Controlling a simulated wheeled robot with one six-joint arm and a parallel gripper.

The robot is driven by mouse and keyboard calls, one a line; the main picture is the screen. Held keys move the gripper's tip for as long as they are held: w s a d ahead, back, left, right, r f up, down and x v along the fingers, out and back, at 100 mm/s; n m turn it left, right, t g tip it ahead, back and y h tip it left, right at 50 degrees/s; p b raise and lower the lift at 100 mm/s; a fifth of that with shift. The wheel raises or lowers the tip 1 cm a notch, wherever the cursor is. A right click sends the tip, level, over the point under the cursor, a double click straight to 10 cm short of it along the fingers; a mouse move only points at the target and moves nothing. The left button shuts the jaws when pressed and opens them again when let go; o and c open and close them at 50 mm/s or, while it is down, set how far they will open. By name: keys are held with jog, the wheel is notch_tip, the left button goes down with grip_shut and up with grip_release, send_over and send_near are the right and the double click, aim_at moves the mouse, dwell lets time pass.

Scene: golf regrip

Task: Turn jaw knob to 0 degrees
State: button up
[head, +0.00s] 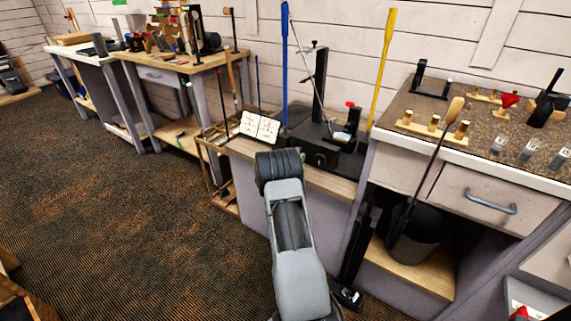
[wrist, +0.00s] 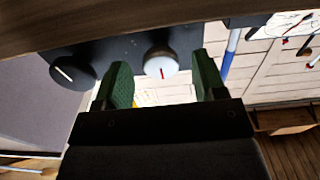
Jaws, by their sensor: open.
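In the wrist view, a dark machine panel (wrist: 115,50) carries two round knobs. A pale grey knob (wrist: 155,57) with a short red line sits between the two green fingertips of my gripper (wrist: 164,78), with space on both sides. Its red line stands nearly upright in the picture. A black knob (wrist: 76,72) with a slanted white line is to the left, outside the fingers. I cannot tell which is the jaw knob. My gripper is open and empty. In the head view, the black machine (head: 318,133) stands beyond my arm, which hides the gripper.
The machine stands on a narrow wood-topped bench (head: 330,183). A blue club (head: 284,50) and a yellow club (head: 383,62) stand near it. A white card (head: 261,127) is to its left. A speckled workbench (head: 480,120) is at right; open carpet lies at left.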

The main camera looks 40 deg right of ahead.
jog(key=p+v, duration=0.1)
jog(key=v, duration=1.2)
jog(key=shift+f, duration=0.1)
